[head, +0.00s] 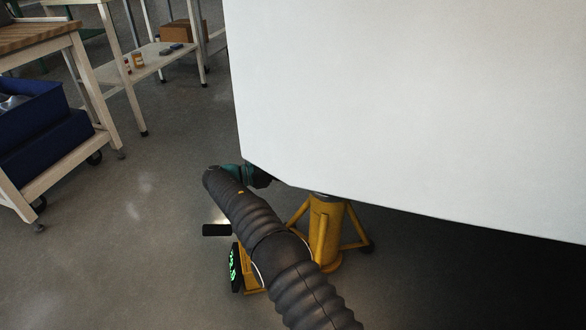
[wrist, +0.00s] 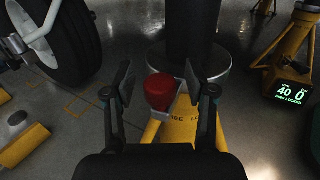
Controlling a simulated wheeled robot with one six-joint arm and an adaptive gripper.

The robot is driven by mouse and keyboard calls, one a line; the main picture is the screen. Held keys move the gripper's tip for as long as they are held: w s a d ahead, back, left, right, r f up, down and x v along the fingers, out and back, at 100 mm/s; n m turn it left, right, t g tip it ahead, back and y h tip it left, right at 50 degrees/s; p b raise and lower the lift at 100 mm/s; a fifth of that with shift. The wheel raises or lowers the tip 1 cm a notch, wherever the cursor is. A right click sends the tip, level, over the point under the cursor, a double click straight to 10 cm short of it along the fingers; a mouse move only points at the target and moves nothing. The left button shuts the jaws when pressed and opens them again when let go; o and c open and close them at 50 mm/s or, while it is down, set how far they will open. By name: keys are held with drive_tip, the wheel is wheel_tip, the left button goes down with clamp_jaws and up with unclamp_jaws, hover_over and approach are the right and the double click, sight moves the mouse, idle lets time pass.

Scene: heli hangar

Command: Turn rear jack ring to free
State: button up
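The yellow jack (head: 326,232) stands on the floor under the white body's edge in the head view. In the wrist view its yellow body (wrist: 188,130) carries dark lettering, partly hidden, that seems to include "FREE". A red knob (wrist: 160,92) sits beside it on a grey bracket. Behind is a silver round collar (wrist: 218,72) around a dark column. My gripper (wrist: 158,80) is open, with one finger on each side of the red knob. I see no clear contact. In the head view my arm mostly hides the gripper.
A green-lit display (wrist: 290,93) shows 40 and 0 above a small line, perhaps "RING LOCKED". A second yellow stand (wrist: 292,45) is behind it. A wheel (wrist: 62,40) is at left. The white body (head: 400,100) overhangs the jack. A workbench (head: 60,100) stands left; floor between is clear.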

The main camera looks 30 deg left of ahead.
drive_tip(key=shift+s+a, duration=0.15)
drive_tip(key=shift+s, duration=0.05)
wheel_tip(320, 180, up, 10)
idle(0.5)
